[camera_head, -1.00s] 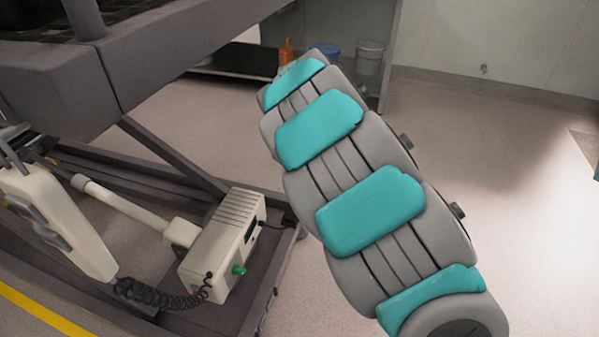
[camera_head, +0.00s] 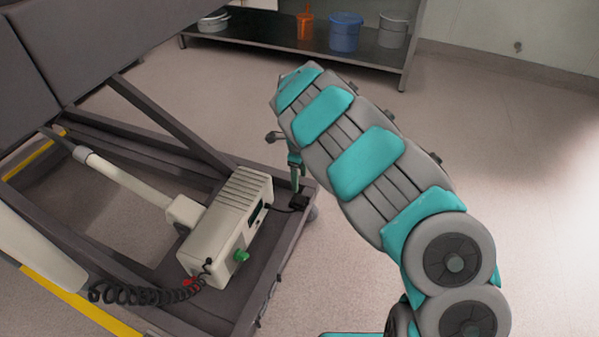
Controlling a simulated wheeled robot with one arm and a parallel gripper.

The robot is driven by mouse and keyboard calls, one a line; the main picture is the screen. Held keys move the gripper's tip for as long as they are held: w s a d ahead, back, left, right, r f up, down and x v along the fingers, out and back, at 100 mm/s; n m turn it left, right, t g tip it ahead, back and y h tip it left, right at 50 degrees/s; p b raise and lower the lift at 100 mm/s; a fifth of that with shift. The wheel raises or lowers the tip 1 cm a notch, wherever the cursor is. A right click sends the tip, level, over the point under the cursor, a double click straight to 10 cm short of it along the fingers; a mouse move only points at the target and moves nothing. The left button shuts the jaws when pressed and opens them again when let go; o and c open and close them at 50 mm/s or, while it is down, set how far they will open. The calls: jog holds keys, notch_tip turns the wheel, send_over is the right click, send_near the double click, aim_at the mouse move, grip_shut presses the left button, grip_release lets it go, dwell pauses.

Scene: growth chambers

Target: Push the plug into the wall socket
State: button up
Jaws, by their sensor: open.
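A small black block (camera_head: 299,203), which looks like the plug, lies on the corner of the dark grey base frame. A thin black cable runs from it to the cream box (camera_head: 228,225). My gripper (camera_head: 295,176) is small in the view, just above the black block, and partly hidden behind my arm. It is open, with nothing seen between its fingers. I cannot tell whether it touches the block.
The dark grey frame (camera_head: 190,140) of a bed-like table fills the left. A coiled black cord (camera_head: 130,294) hangs below the box. A low dark shelf (camera_head: 270,37) at the back holds an orange container (camera_head: 304,25), a blue bucket (camera_head: 346,32) and a grey bucket (camera_head: 392,30). Floor on the right is clear.

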aim_at(299, 198)
jog(key=shift+f+b, duration=0.9)
jog(key=shift+f, duration=2.65)
jog(key=shift+f+b, duration=0.4)
jog(key=shift+f, duration=0.6)
jog(key=shift+r, duration=0.1)
jog(key=shift+c, duration=0.2)
grip_shut()
jog(key=shift+r, duration=0.1)
jog(key=shift+r, duration=2.4)
